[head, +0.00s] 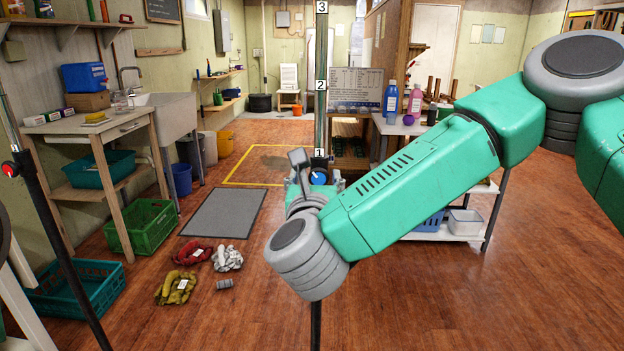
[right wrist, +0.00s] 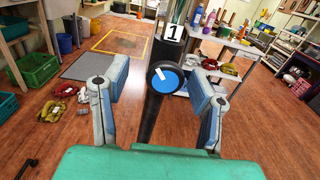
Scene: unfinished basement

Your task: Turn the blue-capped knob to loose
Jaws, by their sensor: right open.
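My right gripper (right wrist: 159,84) is open, with one finger on each side of the knob and visible gaps between. In the head view my right gripper (head: 316,172) is partly hidden by its own wrist. My left gripper does not show.
Another dark stand with a red knob (head: 10,169) rises at the left edge. A wooden workbench (head: 95,133) and green crate (head: 140,228) stand left. Gloves (head: 191,253) lie on the floor near a grey mat (head: 225,213). A shelf (head: 440,234) stands behind my right arm.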

